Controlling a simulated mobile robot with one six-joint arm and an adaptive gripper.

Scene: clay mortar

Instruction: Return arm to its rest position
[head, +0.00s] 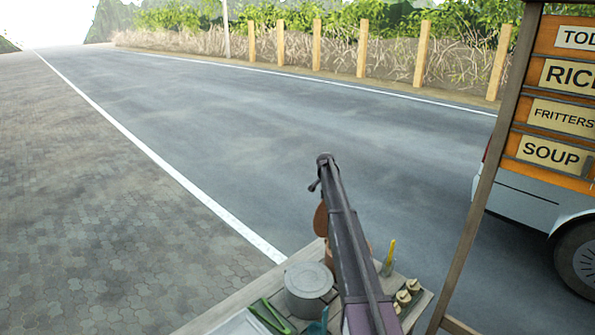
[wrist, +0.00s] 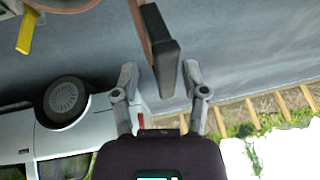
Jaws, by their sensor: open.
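My gripper (wrist: 160,76) is open in the wrist view, with its two grey fingers spread apart. A brown bar with a dark block-shaped end (wrist: 158,48) shows at the gap between the fingertips; I cannot tell whether it touches them or what it belongs to. In the head view my dark arm slants up over the counter and hides part of it; the gripper itself is not clearly seen there. A brown rounded thing (head: 320,220) shows beside the arm, with a reddish-brown clay vessel (head: 328,253) below it, partly hidden by the arm.
The wooden counter (head: 243,298) holds a grey round lidded pot (head: 309,288), green tongs or leaves (head: 272,317), a jar with a yellow handle (head: 388,262) and small bottles (head: 408,292). A wooden post (head: 487,170) and menu board (head: 555,112) stand right. A van (head: 530,200) is beyond.

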